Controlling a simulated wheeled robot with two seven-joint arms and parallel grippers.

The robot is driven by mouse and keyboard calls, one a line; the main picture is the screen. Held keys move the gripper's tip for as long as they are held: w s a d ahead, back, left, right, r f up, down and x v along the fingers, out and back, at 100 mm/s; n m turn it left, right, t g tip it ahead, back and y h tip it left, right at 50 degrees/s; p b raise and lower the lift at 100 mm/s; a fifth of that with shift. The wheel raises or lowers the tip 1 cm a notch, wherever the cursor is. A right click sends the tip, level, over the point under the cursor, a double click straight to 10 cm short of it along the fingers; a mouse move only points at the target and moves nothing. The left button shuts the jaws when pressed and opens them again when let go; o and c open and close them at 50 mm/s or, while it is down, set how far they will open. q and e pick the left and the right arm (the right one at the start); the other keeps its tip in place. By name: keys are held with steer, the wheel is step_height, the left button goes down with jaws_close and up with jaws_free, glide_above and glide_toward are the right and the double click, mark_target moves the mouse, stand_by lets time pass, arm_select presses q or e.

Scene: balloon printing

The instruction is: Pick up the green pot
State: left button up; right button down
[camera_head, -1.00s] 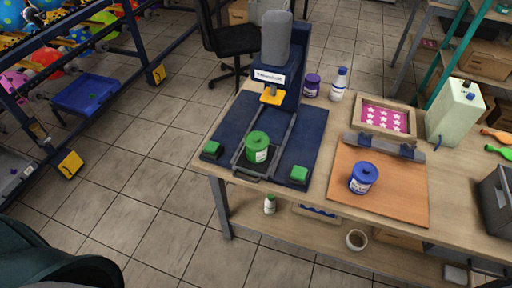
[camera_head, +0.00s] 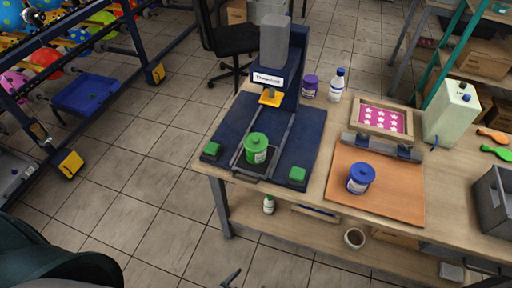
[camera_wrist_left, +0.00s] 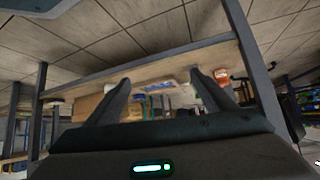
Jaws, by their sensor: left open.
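The green pot (camera_head: 256,148), a lidded jar with a white label, stands upright on the sliding tray of the dark blue press (camera_head: 229,127), between two green buttons. My left gripper (camera_head: 231,279) shows only as a dark tip at the bottom edge of the head view, below and in front of the table, well apart from the pot. In the left wrist view its two fingers (camera_wrist_left: 160,82) are spread with nothing between them, facing the table's lower shelf. The green pot cannot be made out in that view. My right gripper is not in view.
A blue pot (camera_head: 361,178) stands on the orange-brown board (camera_head: 390,205) to the right. A purple jar (camera_head: 310,87) and a white bottle (camera_head: 337,85) stand behind. The wooden table's (camera_head: 452,190) front edge lies between my gripper and the pot. Floor in front is clear.

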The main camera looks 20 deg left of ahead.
arm_select(q)
steer(key=w+d+r+n+t+p, duration=0.1)
steer(key=w+d+r+t, duration=0.1)
steer(key=w+r, duration=0.4)
steer(key=w+d+r+t, duration=0.2)
steer(key=w+r+t, duration=0.1)
steer(key=r, duration=0.6)
steer(key=w+a+r+n+t+y, duration=0.1)
steer(key=r+n+y, duration=0.1)
steer(key=r, duration=0.6)
steer(key=w+a+r+n+y+p, duration=0.1)
steer(key=r+y, duration=0.3)
steer(key=r, duration=0.4)
steer(key=w+a+r+n+t+y+p, duration=0.1)
steer(key=w+a+r+n+y, duration=0.1)
steer(key=r, duration=0.6)
steer(key=shift+w+n+t+y, duration=0.3)
steer(key=shift+w+n+y, duration=0.1)
steer(key=shift+w+n, duration=0.4)
steer(key=shift+a, duration=0.1)
steer(key=b, duration=0.4)
glide_toward(258, 158)
steer(key=x, duration=0.5)
steer(key=shift+w+a, duration=0.3)
steer(key=shift+w, duration=0.35)
